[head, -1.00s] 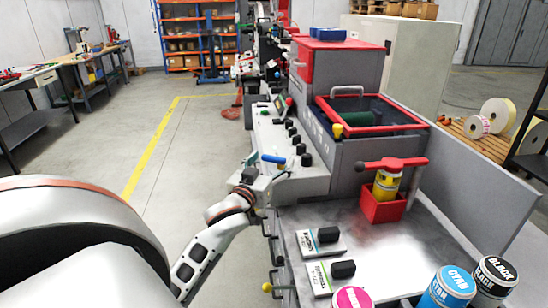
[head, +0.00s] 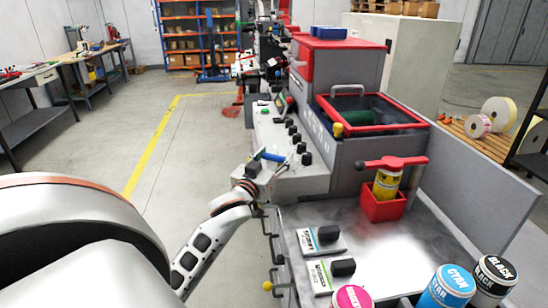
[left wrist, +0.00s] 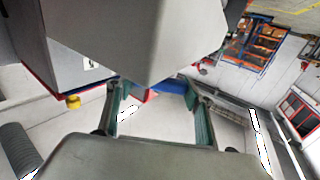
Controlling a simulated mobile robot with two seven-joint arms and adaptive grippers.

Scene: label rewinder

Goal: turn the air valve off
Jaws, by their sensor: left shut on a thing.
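The air valve's blue lever (head: 271,157) sticks out at the near left end of the machine's grey control panel, low beside the black knobs. My left gripper (head: 257,158) is at the lever, with its arm coming up from below. In the left wrist view my gripper's two teal fingers (left wrist: 157,103) stand apart, with the blue lever (left wrist: 172,85) across their far ends. The gripper is shut on the lever. The valve body is mostly hidden by my gripper and wrist. My right gripper is not in view.
The grey machine panel (head: 305,183) is close to the right of my left gripper. Black knobs (head: 296,140) line the panel. Ink cans (head: 452,285) and a red holder (head: 383,207) stand on the metal table nearby. The floor to the left is clear.

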